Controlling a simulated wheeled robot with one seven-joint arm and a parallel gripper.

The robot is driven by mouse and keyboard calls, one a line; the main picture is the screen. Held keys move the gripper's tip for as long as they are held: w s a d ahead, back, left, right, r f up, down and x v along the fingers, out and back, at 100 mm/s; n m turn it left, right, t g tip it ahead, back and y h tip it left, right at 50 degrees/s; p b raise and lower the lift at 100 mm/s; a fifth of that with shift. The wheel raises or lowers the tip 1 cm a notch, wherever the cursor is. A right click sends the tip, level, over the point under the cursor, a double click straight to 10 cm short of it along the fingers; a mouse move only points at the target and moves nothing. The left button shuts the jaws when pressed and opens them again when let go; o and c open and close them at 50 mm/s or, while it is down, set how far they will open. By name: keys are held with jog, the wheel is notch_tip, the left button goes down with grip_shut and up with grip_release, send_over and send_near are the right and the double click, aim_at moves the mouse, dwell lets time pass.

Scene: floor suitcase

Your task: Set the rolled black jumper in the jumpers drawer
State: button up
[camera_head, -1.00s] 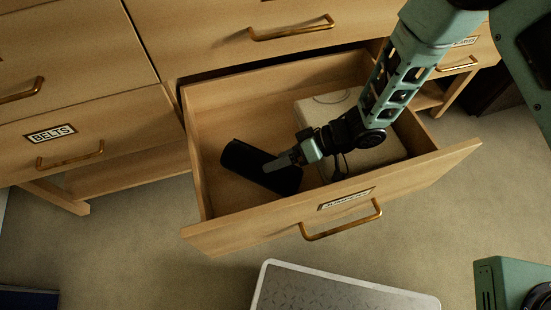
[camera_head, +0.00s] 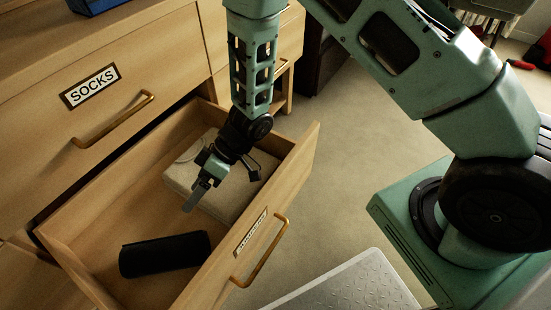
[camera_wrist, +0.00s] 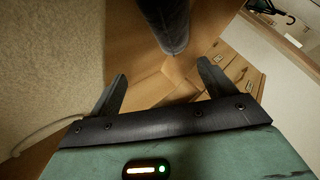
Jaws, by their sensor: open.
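The rolled black jumper (camera_head: 165,254) lies on the floor of the open jumpers drawer (camera_head: 92,232), towards its near left end. It also shows at the top of the wrist view (camera_wrist: 166,22), beyond the fingertips. My gripper (camera_head: 192,197) is above the drawer, apart from the jumper, up and to its right in the head view. In the wrist view the two fingers (camera_wrist: 160,82) are spread with nothing between them. The drawer's front label (camera_head: 250,232) is too slanted to read clearly.
A folded beige item (camera_head: 228,190) lies in the drawer beneath my gripper. A drawer marked SOCKS (camera_head: 100,100) is shut above. A brass handle (camera_head: 262,262) sticks out from the open drawer's front. A grey patterned lid or case (camera_head: 345,288) lies on the carpet (camera_head: 325,170).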

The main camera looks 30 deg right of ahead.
jog(key=w+d+r+m+t+h, duration=0.1)
jog(key=d+r+t+h, duration=0.2)
jog(key=r, duration=0.4)
jog(key=w+d+r+m+t+h, duration=0.1)
jog(key=w+d+r+t+h, duration=0.15)
jog(key=r, duration=0.55)
jog(key=s+d+r+m+g+h, duration=0.1)
jog(key=s+d+r+h, duration=0.1)
jog(key=s, duration=0.8)
jog(key=s+d+r+m+g+h, duration=0.1)
jog(key=s+d+r+g+h, duration=0.1)
jog(key=s+d+r, duration=0.3)
jog(key=s+d, duration=0.1)
jog(key=s, duration=0.3)
jog(key=shift+s+d+r, duration=0.15)
jog(key=shift+s+d, duration=0.25)
jog(key=shift+r, duration=0.1)
